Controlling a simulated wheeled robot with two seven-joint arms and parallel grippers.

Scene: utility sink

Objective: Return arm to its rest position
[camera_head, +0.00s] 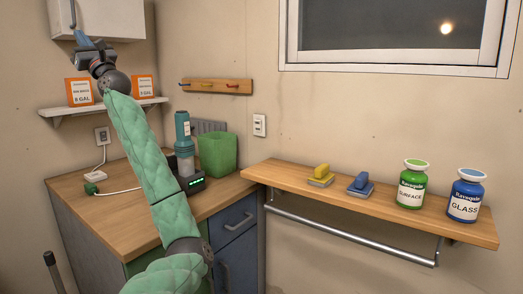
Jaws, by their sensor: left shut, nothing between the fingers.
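My left arm comes up from the bottom of the head view in a green padded sleeve and reaches toward the upper left. My left gripper (83,45) is at the arm's far end, just below the white wall cabinet (105,18) and in front of the wall above the small shelf. Its fingers are small in the picture; it is shut and holds nothing that I can see. I cannot tell whether it touches the cabinet or its handle. My right gripper is not in view.
Orange-labelled boxes (79,92) stand on the small white shelf (146,102).

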